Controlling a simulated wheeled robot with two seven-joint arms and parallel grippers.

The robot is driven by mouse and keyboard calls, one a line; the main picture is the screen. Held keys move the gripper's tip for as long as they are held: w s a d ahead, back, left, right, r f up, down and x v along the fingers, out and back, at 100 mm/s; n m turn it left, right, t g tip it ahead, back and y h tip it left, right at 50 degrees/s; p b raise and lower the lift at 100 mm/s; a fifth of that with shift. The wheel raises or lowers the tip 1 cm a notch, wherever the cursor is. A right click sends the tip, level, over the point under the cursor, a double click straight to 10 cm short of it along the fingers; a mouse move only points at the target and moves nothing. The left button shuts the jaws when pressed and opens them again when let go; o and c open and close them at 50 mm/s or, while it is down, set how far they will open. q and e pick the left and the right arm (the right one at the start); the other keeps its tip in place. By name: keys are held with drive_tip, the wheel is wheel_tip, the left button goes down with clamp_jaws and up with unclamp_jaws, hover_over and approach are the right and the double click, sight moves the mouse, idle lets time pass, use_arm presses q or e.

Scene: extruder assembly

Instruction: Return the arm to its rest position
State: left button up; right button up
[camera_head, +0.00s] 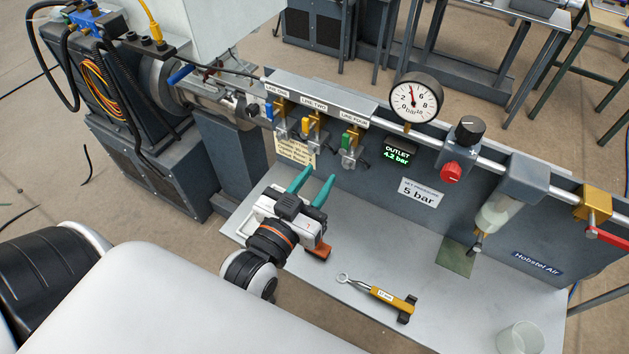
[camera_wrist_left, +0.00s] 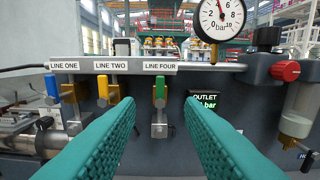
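My left gripper (camera_head: 312,183) reaches over the grey bench from the left, its two teal fingers apart and nothing between them. In the left wrist view the fingers (camera_wrist_left: 165,135) point at the panel, with the green LINE FOUR valve handle (camera_wrist_left: 160,88) beyond the gap. The yellow LINE TWO handle (camera_wrist_left: 102,85) and blue LINE ONE handle (camera_wrist_left: 52,86) are to its left. All three handles look upright there. In the head view the fingertips are below the valve row, apart from the green handle (camera_head: 346,140). My right gripper is not in view.
A yellow-handled wrench (camera_head: 385,296) and a clear cup (camera_head: 520,338) are on the bench (camera_head: 340,313). An orange-brown piece (camera_head: 319,252) shows beside my gripper. A pressure gauge (camera_head: 415,97), red knob (camera_head: 451,172) and filter bowl (camera_head: 493,212) are on the panel.

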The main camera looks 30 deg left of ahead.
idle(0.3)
use_arm(q)
drive_tip(key=s+a+f+m+g, duration=0.2)
drive_tip(key=s+a+f+g, duration=0.1)
drive_tip(key=s+f+g, duration=1.2)
drive_tip(key=s+a+f+b+x, duration=0.1)
drive_tip(key=s+x, duration=0.2)
drive_tip(key=x, duration=1)
drive_tip(key=s+f+x, duration=0.1)
drive_tip(key=s+x, duration=0.2)
drive_tip(key=x, duration=1)
drive_tip(key=s+a+f+g+b, duration=0.1)
drive_tip(key=s+a+f+g, duration=0.1)
drive_tip(key=s+f, duration=1.4)
wheel_tip(320, 180, down, 2)
drive_tip(key=shift+s+a+f+y, duration=0.15)
drive_tip(key=shift+s+a+y, duration=0.15)
drive_tip(key=shift+s+a, duration=0.05)
